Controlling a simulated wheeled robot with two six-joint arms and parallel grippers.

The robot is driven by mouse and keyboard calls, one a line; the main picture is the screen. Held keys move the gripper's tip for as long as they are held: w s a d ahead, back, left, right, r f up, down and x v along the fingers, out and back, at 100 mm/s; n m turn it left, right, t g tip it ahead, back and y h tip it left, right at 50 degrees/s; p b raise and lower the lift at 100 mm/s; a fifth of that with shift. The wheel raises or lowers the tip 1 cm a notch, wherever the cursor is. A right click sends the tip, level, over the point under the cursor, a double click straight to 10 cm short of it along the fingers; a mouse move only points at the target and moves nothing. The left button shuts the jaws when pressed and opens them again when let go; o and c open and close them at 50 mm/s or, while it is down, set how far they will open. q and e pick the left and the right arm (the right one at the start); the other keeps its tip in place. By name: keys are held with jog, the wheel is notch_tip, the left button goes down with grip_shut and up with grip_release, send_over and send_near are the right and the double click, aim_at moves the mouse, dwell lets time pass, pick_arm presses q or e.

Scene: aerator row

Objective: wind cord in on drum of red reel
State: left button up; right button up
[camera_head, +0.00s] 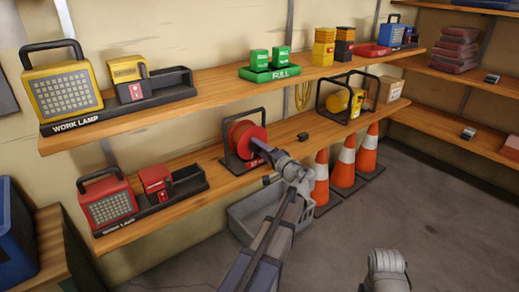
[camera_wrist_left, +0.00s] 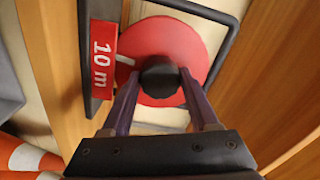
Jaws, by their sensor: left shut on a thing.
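The red reel (camera_head: 239,130) stands on the lower shelf in a black frame, with its round red face (camera_wrist_left: 150,38) filling the middle of the left wrist view. A red label reading "10 m" (camera_wrist_left: 102,55) is on its base. My left gripper (camera_head: 262,149) is at the front of the reel. Its two fingers are shut on the black knob (camera_wrist_left: 160,76) on the red face, one finger on each side. A short white mark shows on the face beside the knob. I cannot make out the cord or the drum behind the face.
A small dark block (camera_head: 303,137) lies on the lower shelf (camera_head: 222,181) right of the reel. A yellow reel (camera_head: 345,101) in a black frame stands farther right. A grey crate (camera_head: 250,222) and orange cones (camera_head: 343,168) stand below. The upper shelf (camera_head: 215,88) overhangs.

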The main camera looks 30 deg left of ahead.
pick_arm(q)
jog(key=m, duration=0.4)
jog(key=shift+m, duration=0.3)
jog(key=m, duration=0.3)
jog(key=shift+m, duration=0.4)
jog(key=m, duration=0.4)
jog(key=shift+m, duration=2)
jog(key=o, duration=1.4)
jog(key=shift+d, duration=0.15)
jog(key=v, duration=0.7)
jog(key=shift+s+d, duration=0.1)
jog(key=shift+d, duration=0.2)
